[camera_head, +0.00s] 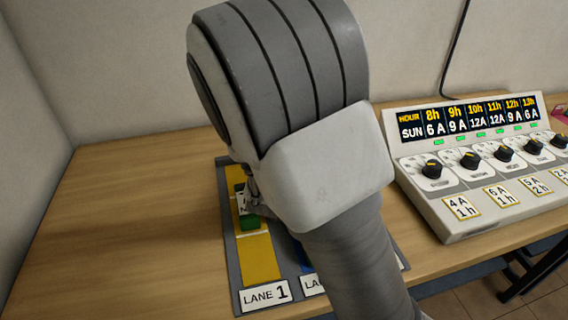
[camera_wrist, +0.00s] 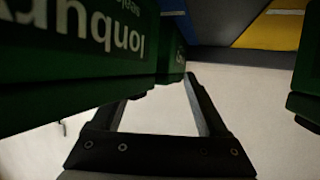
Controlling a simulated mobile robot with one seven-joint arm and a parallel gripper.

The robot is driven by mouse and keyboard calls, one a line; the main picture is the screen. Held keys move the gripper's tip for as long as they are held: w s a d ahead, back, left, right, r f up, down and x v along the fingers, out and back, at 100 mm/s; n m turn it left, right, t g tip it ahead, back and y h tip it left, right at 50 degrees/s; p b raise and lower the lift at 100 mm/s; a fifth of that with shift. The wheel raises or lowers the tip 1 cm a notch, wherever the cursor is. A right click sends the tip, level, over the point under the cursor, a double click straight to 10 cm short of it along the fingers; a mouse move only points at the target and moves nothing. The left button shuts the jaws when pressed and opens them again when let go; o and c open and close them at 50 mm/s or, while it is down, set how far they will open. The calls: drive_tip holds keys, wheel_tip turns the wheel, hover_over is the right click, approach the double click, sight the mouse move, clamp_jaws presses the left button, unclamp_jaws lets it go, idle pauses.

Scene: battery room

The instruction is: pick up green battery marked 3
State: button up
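A green battery (camera_head: 250,222) shows in the head view on the yellow strip of lane 1, partly hidden by my arm. A white label with dark lettering shows just above it; no number 3 is readable. My gripper (camera_head: 254,203) is mostly hidden behind my wrist, close beside that battery. In the wrist view, a large green casing (camera_wrist: 70,60) with upside-down white lettering fills the upper left. A narrower green face (camera_wrist: 171,45) lies near my gripper's fingertips (camera_wrist: 160,85). The dark fingers stand apart; whether they press on the green face cannot be told.
The grey lane board (camera_head: 233,262) lies on the wooden table (camera_head: 130,215), with another lane partly hidden by my arm. A control panel (camera_head: 470,215) with knobs stands right. Another green block (camera_wrist: 306,75) is at the wrist view's right edge. The table's left is clear.

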drive_tip(key=shift+f, duration=0.1)
clamp_jaws()
idle(0.4)
